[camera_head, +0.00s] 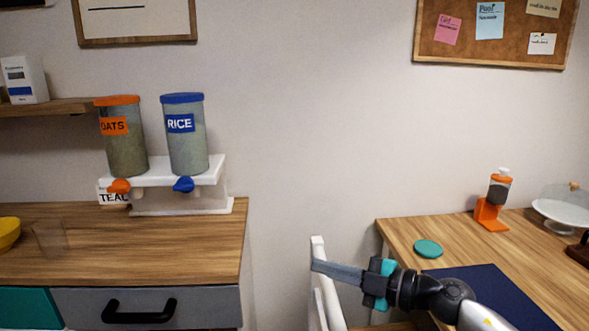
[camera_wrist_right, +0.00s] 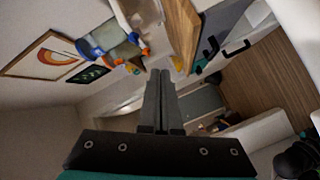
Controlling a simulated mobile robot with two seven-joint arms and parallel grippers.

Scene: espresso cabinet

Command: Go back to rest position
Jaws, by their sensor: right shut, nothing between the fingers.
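My right gripper (camera_head: 316,265) is in the lower middle of the head view, its arm coming in from the lower right. Its fingers point left, in front of a white upright rail (camera_head: 318,246). In the right wrist view the two fingers (camera_wrist_right: 161,75) lie together with nothing between them. My left gripper does not show in either view.
A wooden counter (camera_head: 205,240) with oats (camera_head: 125,150) and rice (camera_head: 188,145) dispensers stands at the left. A wooden table (camera_head: 400,232) at the right bears a dark blue mat (camera_head: 500,290), a teal disc (camera_head: 428,248) and an orange dispenser (camera_head: 489,213). A gap separates counter and table.

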